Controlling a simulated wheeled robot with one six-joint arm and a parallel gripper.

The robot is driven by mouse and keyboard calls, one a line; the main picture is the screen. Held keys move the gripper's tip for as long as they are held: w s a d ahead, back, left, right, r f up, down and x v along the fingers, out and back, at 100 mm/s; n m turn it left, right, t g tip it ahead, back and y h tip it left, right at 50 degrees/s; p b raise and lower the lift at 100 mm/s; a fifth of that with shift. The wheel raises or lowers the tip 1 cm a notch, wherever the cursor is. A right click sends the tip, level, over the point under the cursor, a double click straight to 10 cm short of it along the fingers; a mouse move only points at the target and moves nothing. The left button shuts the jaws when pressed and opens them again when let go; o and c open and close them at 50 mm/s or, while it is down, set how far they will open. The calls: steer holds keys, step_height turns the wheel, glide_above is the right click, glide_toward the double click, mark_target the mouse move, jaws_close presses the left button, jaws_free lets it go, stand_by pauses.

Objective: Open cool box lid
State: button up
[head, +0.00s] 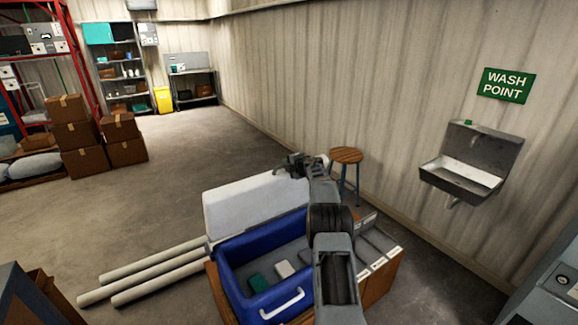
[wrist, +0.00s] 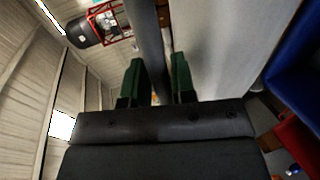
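The blue cool box (head: 228,270) stands low in front of me in the head view, with its inside showing. Its white lid (head: 255,205) is raised, standing up steeply along the box's far side. My gripper (head: 292,163) is at the lid's upper right corner. In the wrist view my gripper (wrist: 158,82) has its two green-padded fingers apart, with a grey strip, seemingly the lid's edge, running between them. The lid's pale face (wrist: 225,45) fills the area right of the fingers. I see no firm clamp on the lid. My arm hides part of the box's right side.
A green and a white item (head: 285,269) lie inside the box. Grey labelled compartments (head: 378,246) are at the right. White pipes (head: 150,270) lie at the left. A stool (head: 346,157) stands behind my gripper and a wash basin (head: 462,178) hangs on the wall.

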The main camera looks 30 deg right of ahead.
steer(key=o, duration=0.3)
steer(key=shift+s, duration=0.1)
steer(key=shift+s+d+f, duration=0.1)
steer(key=shift+s+d+b, duration=0.1)
steer(key=shift+s+b, duration=0.4)
steer(key=shift+b, duration=0.1)
steer(key=b+v, duration=0.4)
steer(key=v, duration=0.8)
steer(key=shift+s+r, duration=0.25)
steer(key=shift+r, duration=0.2)
steer(key=shift+c, duration=0.2)
